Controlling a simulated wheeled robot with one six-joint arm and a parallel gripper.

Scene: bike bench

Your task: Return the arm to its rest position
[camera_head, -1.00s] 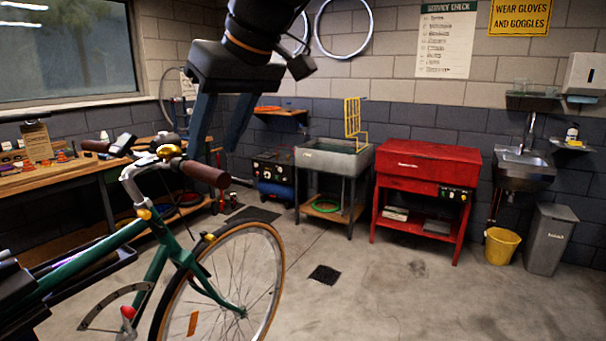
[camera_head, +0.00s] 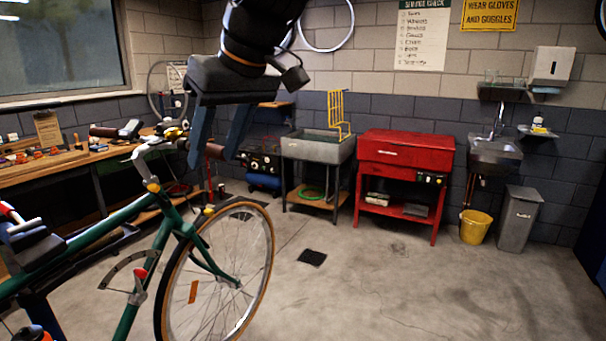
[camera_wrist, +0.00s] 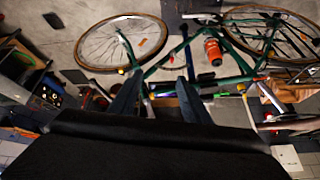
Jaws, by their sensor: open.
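My gripper (camera_head: 217,148) hangs from the top of the head view with its two blue-grey fingers spread apart and nothing between them. In that view the fingers overlap the area by the handlebar of a green bicycle (camera_head: 108,228); I cannot tell how far apart they are in depth. In the wrist view my gripper (camera_wrist: 156,82) shows the same two fingers apart and empty. The bicycle's front wheel (camera_wrist: 120,43) and an orange bottle (camera_wrist: 213,50) on its frame lie beyond the fingers there.
A wooden workbench (camera_head: 50,172) with small parts runs along the left wall. A grey wash basin (camera_head: 318,147), a red cabinet (camera_head: 405,150), a sink (camera_head: 496,150), a yellow bucket (camera_head: 475,227) and a grey bin (camera_head: 519,218) line the back. The floor (camera_head: 400,290) at right is clear.

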